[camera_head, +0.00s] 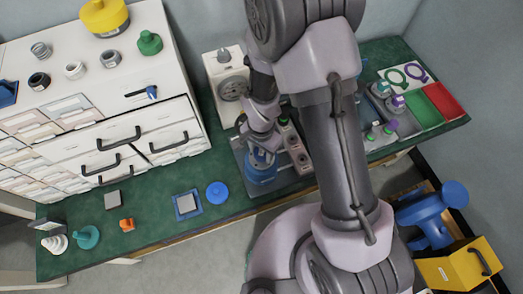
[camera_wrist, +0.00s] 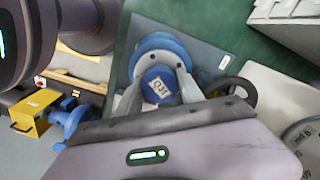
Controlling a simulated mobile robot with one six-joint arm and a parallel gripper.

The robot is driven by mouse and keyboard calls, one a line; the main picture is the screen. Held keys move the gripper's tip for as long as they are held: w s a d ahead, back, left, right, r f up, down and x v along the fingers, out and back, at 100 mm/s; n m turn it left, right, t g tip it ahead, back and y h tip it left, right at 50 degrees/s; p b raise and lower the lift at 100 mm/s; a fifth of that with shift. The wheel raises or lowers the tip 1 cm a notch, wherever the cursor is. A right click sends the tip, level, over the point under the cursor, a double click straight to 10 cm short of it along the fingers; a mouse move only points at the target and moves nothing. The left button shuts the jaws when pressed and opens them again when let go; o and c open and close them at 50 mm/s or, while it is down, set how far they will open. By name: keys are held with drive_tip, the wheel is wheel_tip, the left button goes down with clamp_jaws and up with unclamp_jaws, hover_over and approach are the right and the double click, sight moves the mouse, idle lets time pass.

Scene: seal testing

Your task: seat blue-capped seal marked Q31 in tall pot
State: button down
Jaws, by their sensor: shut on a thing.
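My gripper (camera_head: 262,142) points down over a blue pot (camera_head: 261,166) on a grey plate at the middle of the green bench. In the wrist view my gripper (camera_wrist: 160,88) is shut on a blue-capped seal (camera_wrist: 158,82) with a white label that seems to read Q31. The blue pot (camera_wrist: 158,43) with its grey ring lies directly behind the seal there. The seal is in line with the pot's mouth, or nearly so. The fingers and cap hide the mouth, so I cannot tell how deep the seal sits.
A grey rack with round sockets (camera_head: 297,150) stands close to the right of the pot. A white device (camera_head: 226,82) stands behind, and white drawers (camera_head: 120,130) at left. A blue disc (camera_head: 217,193) and a blue-edged square (camera_head: 187,204) lie on the bench (camera_head: 160,195).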

drive_tip(key=shift+f+b, duration=0.4)
drive_tip(key=c, duration=0.7)
unclamp_jaws()
drive_tip(key=shift+o, duration=0.2)
wheel_tip(320, 180, up, 18)
drive_tip(key=p, duration=0.7)
drive_tip(key=shift+f, duration=0.25)
drive_tip(key=s+d+r+n+t+y, duration=0.1)
drive_tip(key=d+r+t, duration=0.1)
drive_tip(key=r, duration=0.6)
drive_tip(key=s+d+r+n+t, duration=0.1)
drive_tip(key=s+d+r, duration=0.15)
drive_tip(key=r, duration=0.45)
drive_tip(key=s+d+r+n+t+y, duration=0.1)
drive_tip(key=s+d+r+t, duration=0.1)
drive_tip(key=s+r, duration=0.5)
drive_tip(key=shift+s+d+r+n+t+b, duration=0.15)
drive_tip(key=shift+s+r+n+t+b, duration=0.2)
drive_tip(key=shift+r+n+t, duration=0.1)
